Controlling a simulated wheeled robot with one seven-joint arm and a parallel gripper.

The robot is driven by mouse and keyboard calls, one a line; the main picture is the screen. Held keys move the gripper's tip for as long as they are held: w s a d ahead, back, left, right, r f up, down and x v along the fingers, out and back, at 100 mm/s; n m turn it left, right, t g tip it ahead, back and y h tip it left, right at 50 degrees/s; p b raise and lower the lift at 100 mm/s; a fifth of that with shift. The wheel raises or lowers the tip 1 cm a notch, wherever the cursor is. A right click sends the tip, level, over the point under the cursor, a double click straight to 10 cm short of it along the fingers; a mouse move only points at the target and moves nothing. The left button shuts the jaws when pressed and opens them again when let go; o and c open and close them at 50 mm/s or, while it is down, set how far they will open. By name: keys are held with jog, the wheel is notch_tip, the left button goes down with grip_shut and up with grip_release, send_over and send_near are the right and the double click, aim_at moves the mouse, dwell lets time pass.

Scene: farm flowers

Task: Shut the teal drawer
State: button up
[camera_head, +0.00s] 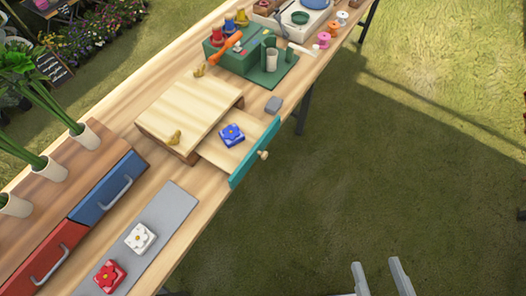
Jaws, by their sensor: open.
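The teal drawer (254,153) is pulled out of a low wooden box (189,108) on the table. Its teal front faces right and carries a small pale knob (263,155). A blue block with a flower on it (232,135) lies inside the open drawer. My gripper (374,266) is at the bottom edge of the view, right of the table and well apart from the drawer. Its two fingers are spread, with nothing between them.
A grey mat (179,209) holds a white flower block (140,238) and a red one (109,276). Blue (100,201) and red (36,272) handled fronts stand at left. The grass right of the table is clear.

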jog(key=shift+m+t+h, duration=0.6)
jog(key=shift+t+h, duration=0.1)
jog(key=shift+t, duration=0.2)
jog(key=w+d, duration=0.1)
jog(key=w, duration=0.1)
jog(key=w+d, duration=0.1)
jog(key=w, duration=0.1)
jog(key=w+d, duration=0.1)
jog(key=w, duration=0.1)
jog(key=shift+w+r, duration=0.3)
jog(key=shift+r, duration=0.05)
grip_shut()
jog(key=w+d+f+m+g, duration=0.1)
jog(key=w+d+f+m, duration=0.2)
jog(key=w+f, duration=0.4)
jog(key=w+d+f+m+g, duration=0.2)
jog(key=w+d+f+m, duration=0.15)
jog(key=w, duration=0.55)
jog(key=g+y, duration=0.5)
jog(key=y, duration=0.8)
send_near(266, 156)
jog(key=shift+n+g, duration=0.3)
jog(key=shift+n, duration=0.05)
jog(key=p+x, duration=0.2)
jog(key=x, duration=0.4)
jog(key=shift+w+a+f, duration=0.1)
jog(key=shift+w+f, duration=0.1)
jog(key=shift+w, duration=0.15)
